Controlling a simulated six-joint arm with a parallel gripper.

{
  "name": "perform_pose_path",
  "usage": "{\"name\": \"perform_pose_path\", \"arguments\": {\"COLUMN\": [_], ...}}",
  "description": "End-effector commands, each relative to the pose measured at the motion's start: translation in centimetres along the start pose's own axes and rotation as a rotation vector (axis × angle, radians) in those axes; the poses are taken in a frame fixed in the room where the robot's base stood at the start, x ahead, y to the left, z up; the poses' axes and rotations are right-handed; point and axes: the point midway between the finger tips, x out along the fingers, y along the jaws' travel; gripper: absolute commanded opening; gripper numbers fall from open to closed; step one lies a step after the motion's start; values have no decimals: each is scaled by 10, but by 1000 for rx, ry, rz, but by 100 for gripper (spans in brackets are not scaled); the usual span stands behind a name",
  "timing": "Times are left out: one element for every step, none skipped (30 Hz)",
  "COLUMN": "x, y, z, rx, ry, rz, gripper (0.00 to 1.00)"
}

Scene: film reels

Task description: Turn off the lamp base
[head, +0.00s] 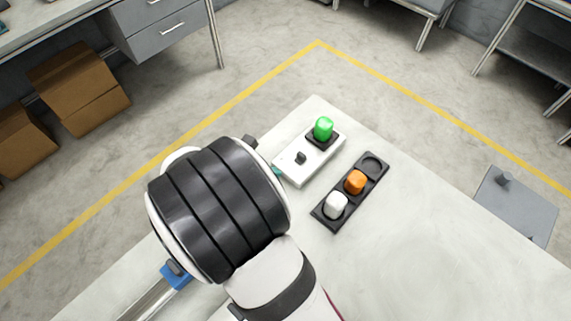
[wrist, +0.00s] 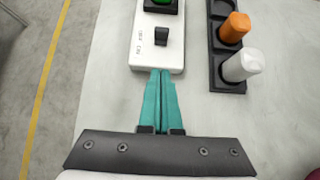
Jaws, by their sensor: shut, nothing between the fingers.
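The lamp base (head: 293,166) is a white box near the far corner of the table, with a green lamp (head: 323,128) standing in a black socket at its far end. A black switch knob (head: 301,158) sits on its near part. In the wrist view, the lamp base (wrist: 145,58) is at the top, with the black switch (wrist: 161,36) and small lettering beside it. My gripper (wrist: 161,72) has its teal fingers shut together and empty, with the tips at the near edge of the base, below the switch. I cannot tell whether they touch it. In the head view, my arm hides most of the gripper.
A black tray (head: 325,217) right of the base holds an orange lamp (head: 355,181) and a white lamp (head: 336,205); its far socket is empty. The table (head: 430,240) is clear to the right. A blue object (head: 176,276) lies left of my arm.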

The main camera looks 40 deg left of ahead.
Motion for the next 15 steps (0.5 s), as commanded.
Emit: {"name": "perform_pose_path", "arguments": {"x": [-12,-18,-25,-30,-34,-39,-42,-44,-47,-48,-49,-49,-50,-50,-50], "y": [1,1,1,1,1,1,0,0,0,0,0,0,0,0,0], "z": [0,0,0,0,0,0,0,0,0,0,0,0,0,0,0], "rx": [1,1,1,0,1,0,0,0,0,0,0,0,-1,-1,-1], "ry": [-2,-1,-1,0,0,-1,-1,0,0,0,0,0,0,0,0], "rz": [4,3,3,2,3,2,1,1,0,0,0,0,-1,-1,-1], "gripper": [0,0,0,0,0,0,0,0,0,0,0,0,0,0,0]}}
